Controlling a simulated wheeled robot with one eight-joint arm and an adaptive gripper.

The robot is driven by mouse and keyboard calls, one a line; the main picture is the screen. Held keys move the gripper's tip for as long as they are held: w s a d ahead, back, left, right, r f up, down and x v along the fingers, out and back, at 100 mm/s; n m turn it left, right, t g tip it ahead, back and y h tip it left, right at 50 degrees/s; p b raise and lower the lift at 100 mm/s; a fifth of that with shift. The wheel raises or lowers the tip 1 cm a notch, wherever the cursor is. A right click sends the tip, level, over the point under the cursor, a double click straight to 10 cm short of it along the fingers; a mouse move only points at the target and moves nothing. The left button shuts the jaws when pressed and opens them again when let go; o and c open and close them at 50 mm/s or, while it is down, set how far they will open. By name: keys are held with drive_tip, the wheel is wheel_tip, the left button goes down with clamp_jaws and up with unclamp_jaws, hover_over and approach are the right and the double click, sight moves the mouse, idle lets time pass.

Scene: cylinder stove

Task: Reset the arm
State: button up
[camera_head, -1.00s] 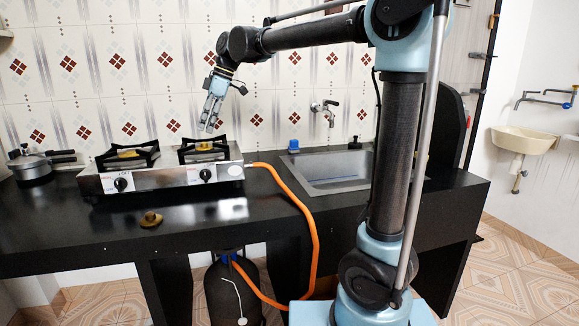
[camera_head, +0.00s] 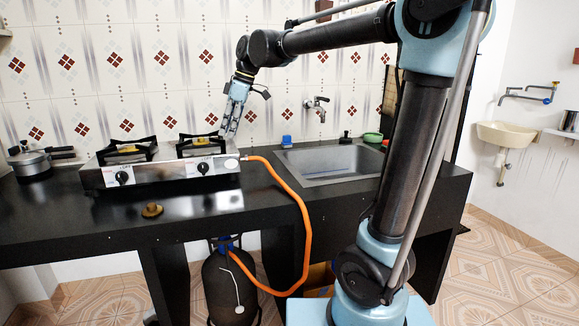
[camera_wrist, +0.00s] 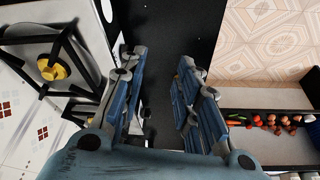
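My gripper (camera_head: 229,133) points down just above the right end of the two-burner stove (camera_head: 160,172), by the right burner. In the wrist view my gripper (camera_wrist: 160,65) has its two blue fingers apart with nothing between them. Under it show the stove's edge and the dark counter. The right burner's brass cap (camera_wrist: 52,68) and black grate are at the left of the wrist view.
An orange hose (camera_head: 304,220) runs from the stove to a dark gas cylinder (camera_head: 226,290) under the counter. A brass knob-like piece (camera_head: 152,210) lies on the black counter (camera_head: 60,217). A pot (camera_head: 31,163) stands left; the sink (camera_head: 325,165) is right.

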drive_tip(key=s+d+f+m+t+h, duration=0.1)
drive_tip(key=s+d+f+m, duration=0.15)
drive_tip(key=d, duration=0.45)
drive_tip(key=s+d+f+m, duration=0.2)
drive_tip(key=d+f+m, duration=0.15)
drive_tip(key=d, duration=0.45)
drive_tip(key=s+d+f+m+t+h, duration=0.1)
drive_tip(key=s+d+f+m, duration=0.1)
drive_tip(key=d+f, duration=0.35)
drive_tip(key=s+d+f+m+h, duration=0.1)
drive_tip(key=s+d+f+m, duration=0.4)
drive_tip(key=d+f, duration=0.3)
drive_tip(key=s+d+f+m+h, duration=0.1)
drive_tip(key=s+d+f+m, duration=0.4)
drive_tip(key=s+d+f, duration=0.3)
drive_tip(key=shift+s+d+f, duration=0.25)
drive_tip(key=shift+d, duration=0.6)
